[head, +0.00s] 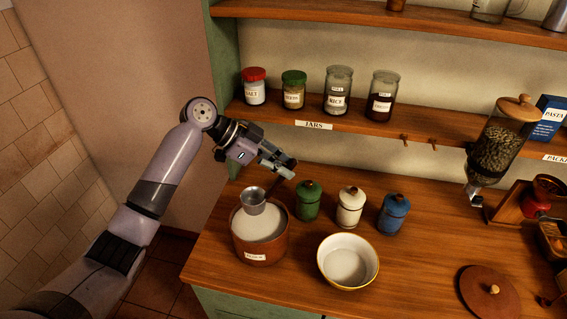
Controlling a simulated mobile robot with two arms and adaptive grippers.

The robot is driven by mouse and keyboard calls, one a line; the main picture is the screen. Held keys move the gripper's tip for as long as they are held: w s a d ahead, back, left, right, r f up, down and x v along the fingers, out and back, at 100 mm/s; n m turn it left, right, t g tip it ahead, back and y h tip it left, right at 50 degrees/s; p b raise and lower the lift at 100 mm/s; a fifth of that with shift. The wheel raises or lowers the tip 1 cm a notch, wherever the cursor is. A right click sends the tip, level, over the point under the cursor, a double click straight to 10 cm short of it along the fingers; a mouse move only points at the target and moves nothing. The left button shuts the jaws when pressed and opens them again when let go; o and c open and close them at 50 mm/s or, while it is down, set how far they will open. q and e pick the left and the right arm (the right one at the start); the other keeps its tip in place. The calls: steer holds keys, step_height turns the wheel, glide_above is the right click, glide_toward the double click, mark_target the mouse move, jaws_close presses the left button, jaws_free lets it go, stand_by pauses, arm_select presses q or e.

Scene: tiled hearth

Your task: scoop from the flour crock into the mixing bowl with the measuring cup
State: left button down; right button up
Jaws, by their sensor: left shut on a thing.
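The flour crock (248,250) is a brown round pot with a paper label, open at the top and full of white flour (258,226). The metal measuring cup (252,202) is over the back of the crock's mouth; I cannot tell whether it touches the flour. Its dark handle slants up and right to my left gripper (286,168), which is shut on it above and behind the crock. The inside of the cup is hard to make out. The mixing bowl (347,261), cream with a yellow rim, stands right of the crock and looks empty. My right gripper is out of view.
Green (308,202), white (350,207) and blue (393,215) lidded canisters stand behind the crock and bowl. A round wooden lid (488,292) lies at the right front. A shelf (330,127) with jars runs above. The counter between bowl and lid is clear.

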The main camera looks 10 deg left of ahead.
mark_target(275, 181)
arm_select(q)
step_height(275, 181, down, 2)
steer(key=shift+b, duration=0.45)
step_height(275, 181, down, 2)
steer(key=shift+f+b, duration=0.1)
steer(key=shift+b, duration=0.65)
steer(key=shift+f, duration=0.4)
steer(key=shift+f+b, duration=0.75)
step_height(275, 181, down, 3)
steer(key=shift+b, duration=1)
step_height(275, 181, down, 3)
steer(key=shift+r+b, duration=0.15)
steer(key=shift+b, duration=0.75)
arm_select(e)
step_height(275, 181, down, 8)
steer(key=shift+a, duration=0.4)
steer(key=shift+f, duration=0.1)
